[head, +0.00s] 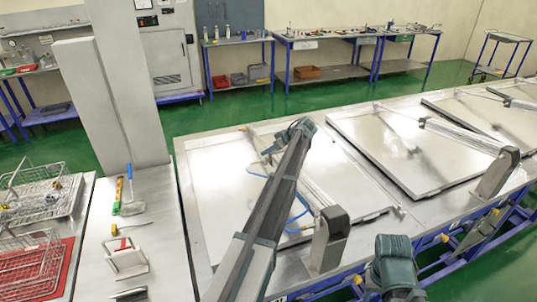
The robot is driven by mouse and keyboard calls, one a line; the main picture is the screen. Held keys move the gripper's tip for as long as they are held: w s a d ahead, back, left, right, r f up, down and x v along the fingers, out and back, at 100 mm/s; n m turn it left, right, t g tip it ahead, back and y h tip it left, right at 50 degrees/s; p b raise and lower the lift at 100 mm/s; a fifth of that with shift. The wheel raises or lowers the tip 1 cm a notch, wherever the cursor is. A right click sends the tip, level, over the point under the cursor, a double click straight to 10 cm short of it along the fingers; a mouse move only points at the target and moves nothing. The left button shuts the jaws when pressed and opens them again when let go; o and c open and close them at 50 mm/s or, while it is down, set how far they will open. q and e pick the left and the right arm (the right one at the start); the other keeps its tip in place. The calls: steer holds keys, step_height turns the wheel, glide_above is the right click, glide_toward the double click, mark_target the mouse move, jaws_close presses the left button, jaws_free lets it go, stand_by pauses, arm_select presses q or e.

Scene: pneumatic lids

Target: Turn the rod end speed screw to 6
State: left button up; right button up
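My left arm reaches up across the nearest lid panel (222,185). My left gripper (268,152) is at its far end, over the upper part of that panel; whether its fingers are open or shut is too small to tell. A pneumatic cylinder (316,196) lies on this panel, partly hidden behind my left arm, and runs to a dark upright bracket (330,238). A blue air hose (300,205) loops beside it. The rod end speed screw and its scale cannot be made out. Part of my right arm shows at the bottom; its gripper is not in view.
More lid panels (375,150) with cylinders continue to the right along the bench. A side table at left holds wire baskets (40,200), a red mat (62,270) and hand tools (130,205). A grey column (128,80) stands behind it. Workbenches line the back wall.

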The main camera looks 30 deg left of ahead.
arm_select(q)
jaws_close()
steer(key=shift+s, duration=0.15)
